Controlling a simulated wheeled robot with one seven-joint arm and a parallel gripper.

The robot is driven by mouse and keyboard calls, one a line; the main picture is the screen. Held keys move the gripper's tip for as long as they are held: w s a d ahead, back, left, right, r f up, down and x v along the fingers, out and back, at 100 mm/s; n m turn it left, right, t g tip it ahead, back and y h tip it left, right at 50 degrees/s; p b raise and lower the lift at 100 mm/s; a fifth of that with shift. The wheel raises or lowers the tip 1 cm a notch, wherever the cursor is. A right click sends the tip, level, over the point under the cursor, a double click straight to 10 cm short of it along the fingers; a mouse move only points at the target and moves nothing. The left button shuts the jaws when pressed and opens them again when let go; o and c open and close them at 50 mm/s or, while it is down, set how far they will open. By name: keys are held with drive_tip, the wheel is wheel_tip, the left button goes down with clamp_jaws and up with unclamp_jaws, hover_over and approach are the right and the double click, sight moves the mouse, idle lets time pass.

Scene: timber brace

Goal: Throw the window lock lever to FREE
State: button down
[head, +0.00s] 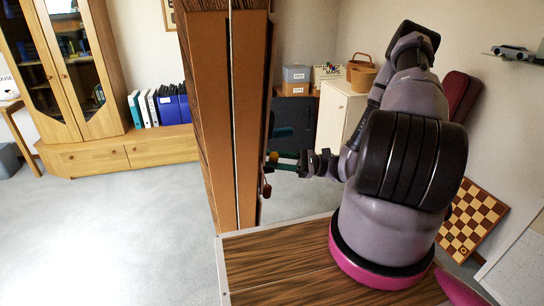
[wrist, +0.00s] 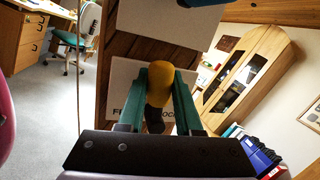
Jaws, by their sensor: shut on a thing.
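The lock lever has a yellow knob (wrist: 159,84) and a dark stem. It stands out in front of a white label plate (wrist: 122,82) on the timber post. The plate shows an "F" at left and "OCK" at right, with the rest hidden. My gripper (wrist: 163,82), with green fingers, is shut on the yellow knob, one finger on each side. In the head view my gripper (head: 279,160) reaches in from the right to the post's right side. I cannot tell which word the lever points to.
The tall timber post (head: 219,110) stands upright beside a wood-topped surface (head: 285,262). A second white plate (wrist: 165,22) is close by. Open carpet lies to the left.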

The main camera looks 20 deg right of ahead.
drive_tip(key=shift+s+f+n+g+y, duration=0.15)
drive_tip(key=shift+s+f+n+g, duration=0.15)
drive_tip(key=shift+n, duration=0.75)
drive_tip(key=shift+s+f+n+g+y, duration=0.25)
drive_tip(key=shift+s+f+n, duration=0.1)
drive_tip(key=shift+n, duration=0.75)
drive_tip(key=shift+s+f+n+g+y, duration=0.1)
drive_tip(key=shift+s+f+n+g, duration=0.2)
drive_tip(key=shift+n, duration=0.75)
drive_tip(key=c, duration=0.9)
unclamp_jaws()
drive_tip(key=shift+o, duration=0.2)
drive_tip(key=v, duration=1.1)
drive_tip(key=shift+r, duration=0.1)
